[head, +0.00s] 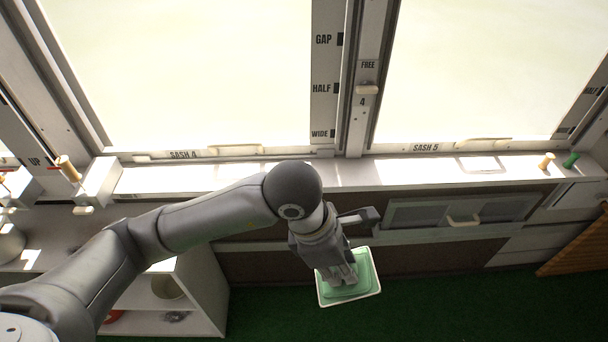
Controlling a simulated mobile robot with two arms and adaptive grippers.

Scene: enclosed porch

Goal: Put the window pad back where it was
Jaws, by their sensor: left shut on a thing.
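The window pad (361,284) is a green pad with a pale rim, held out in front of the low wall below the sill. My left gripper (345,276) is shut on the window pad and covers part of its top. The pad hangs clear above the green floor. My right gripper does not show.
The window sill (350,173) runs across under sash 4 (185,155) and sash 5 (425,147). A framed vent panel (460,211) with a handle is in the wall. A white shelf unit (200,285) stands at lower left. Pegs (546,160) stand on the sill at right. A slatted wooden piece (580,247) is at far right.

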